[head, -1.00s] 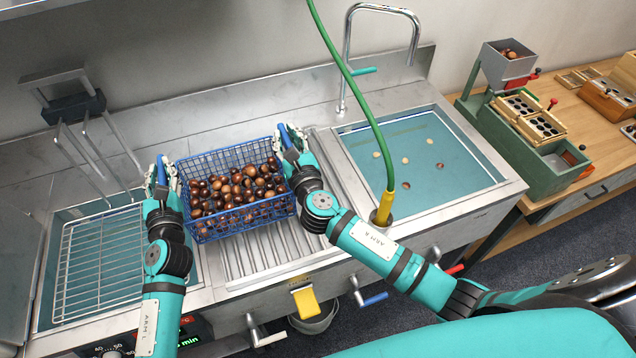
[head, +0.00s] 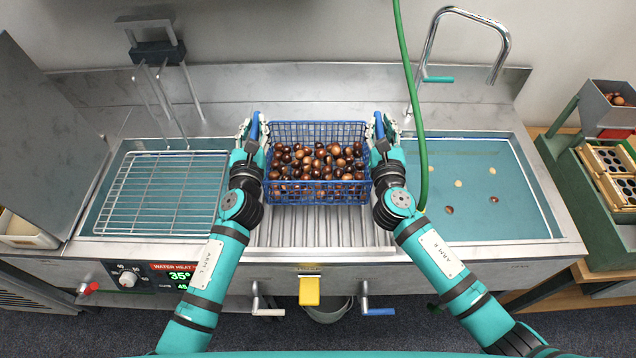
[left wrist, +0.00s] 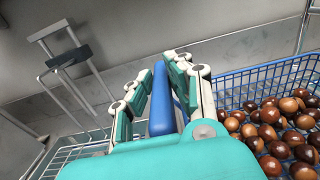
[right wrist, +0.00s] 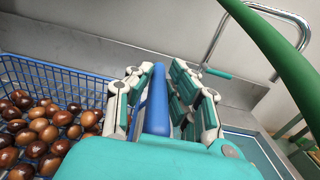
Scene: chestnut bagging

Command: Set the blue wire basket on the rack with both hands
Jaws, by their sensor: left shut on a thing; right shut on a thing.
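The blue wire basket (head: 320,197), full of brown chestnuts (head: 318,160), is level over the ribbed drainboard (head: 322,230) between the two basins. I cannot tell whether its base touches the ribs. My left gripper (head: 254,132) is shut on the basket's left blue handle (left wrist: 160,100), and my right gripper (head: 379,130) is shut on its right handle (right wrist: 156,102). Both wrist views show a handle between the fingers. The wire rack (head: 160,195) lies over the left basin, left of the basket, with nothing on it.
A raised metal lid (head: 45,130) stands left of the rack, and a hanger frame (head: 155,55) rises behind it. The right basin (head: 475,190) holds water and several loose chestnuts. A green hose (head: 420,130) hangs close to my right gripper, with a faucet (head: 460,12) behind.

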